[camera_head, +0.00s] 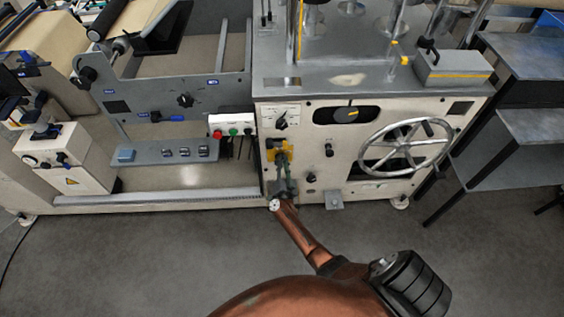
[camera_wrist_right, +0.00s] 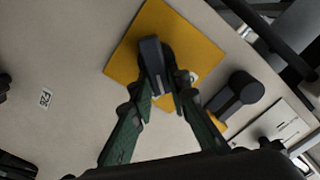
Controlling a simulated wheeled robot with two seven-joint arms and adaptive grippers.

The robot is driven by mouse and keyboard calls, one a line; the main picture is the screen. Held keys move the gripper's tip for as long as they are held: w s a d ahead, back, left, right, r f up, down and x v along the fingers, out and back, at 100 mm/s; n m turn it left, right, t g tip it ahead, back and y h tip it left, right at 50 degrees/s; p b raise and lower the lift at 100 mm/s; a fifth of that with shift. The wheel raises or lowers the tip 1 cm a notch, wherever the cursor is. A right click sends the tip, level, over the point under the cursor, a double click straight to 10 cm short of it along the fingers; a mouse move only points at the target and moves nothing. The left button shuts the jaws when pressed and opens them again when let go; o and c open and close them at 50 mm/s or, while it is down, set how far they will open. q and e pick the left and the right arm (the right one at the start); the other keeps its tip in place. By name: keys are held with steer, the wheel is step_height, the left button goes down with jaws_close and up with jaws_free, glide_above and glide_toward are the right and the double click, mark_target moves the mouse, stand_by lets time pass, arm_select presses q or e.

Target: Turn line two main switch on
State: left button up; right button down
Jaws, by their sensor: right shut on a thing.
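The main switch is a dark rotary handle (camera_wrist_right: 151,53) on a square yellow plate (camera_wrist_right: 126,55) in the right wrist view. The yellow plate (camera_head: 269,155) also shows on the cream machine front in the head view, partly covered by my gripper. My right gripper (camera_wrist_right: 163,88) has its green fingers closed on either side of the handle. In the head view my right gripper (camera_head: 282,158) reaches up to the plate from below. The exact angle of the handle is hard to read behind the fingers. My left gripper is not in view.
A dark selector knob (camera_head: 281,124) with a white label sits just above the plate. A box with red and green buttons (camera_head: 232,131) is to the left. A large handwheel (camera_head: 405,147) juts out at the right. Open grey floor (camera_head: 130,265) lies in front.

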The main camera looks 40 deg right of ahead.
steer(key=m+b, duration=0.1)
steer(key=m, duration=0.2)
steer(key=f+m+b, duration=0.1)
steer(key=m, duration=0.6)
steer(key=shift+s+d+f+b, duration=0.2)
steer(key=shift+f+b, duration=0.1)
steer(key=shift+b, duration=0.1)
steer(key=c, duration=2.1)
jaws_free()
steer(key=shift+o, duration=1.3)
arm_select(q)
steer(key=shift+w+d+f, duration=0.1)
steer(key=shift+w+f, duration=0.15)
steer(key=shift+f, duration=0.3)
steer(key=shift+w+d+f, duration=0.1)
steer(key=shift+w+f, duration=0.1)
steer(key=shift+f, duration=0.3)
arm_select(e)
steer(key=v, duration=0.7)
steer(key=shift+s, duration=0.25)
